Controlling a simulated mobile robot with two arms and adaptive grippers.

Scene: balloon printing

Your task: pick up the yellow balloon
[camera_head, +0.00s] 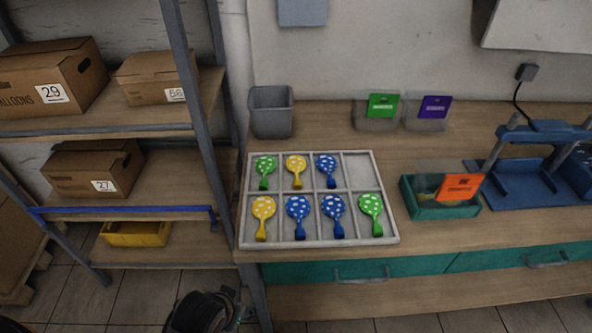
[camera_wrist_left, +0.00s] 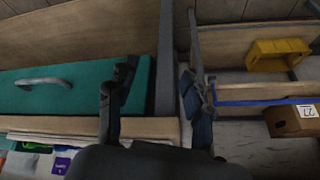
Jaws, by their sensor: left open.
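Two yellow balloons with white dots lie in the white divided tray (camera_head: 361,172) on the workbench: one yellow balloon (camera_head: 296,166) in the back row, second from left, and another yellow balloon (camera_head: 263,208) at the front left. Green and blue dotted balloons fill the other compartments except the empty back right one. My left gripper (camera_wrist_left: 157,80) is open and empty in the left wrist view, its dark fingers apart. In the head view a dark part of my left arm shows at the bottom, below and left of the tray, well away from the balloons. My right gripper is not in view.
A shelf rack with boxes (camera_head: 55,75) stands left of the bench, its post near the tray. A grey bin (camera_head: 271,112) stands behind the tray. A green box (camera_head: 440,205) with an orange card and a blue press (camera_head: 530,175) stand to the right.

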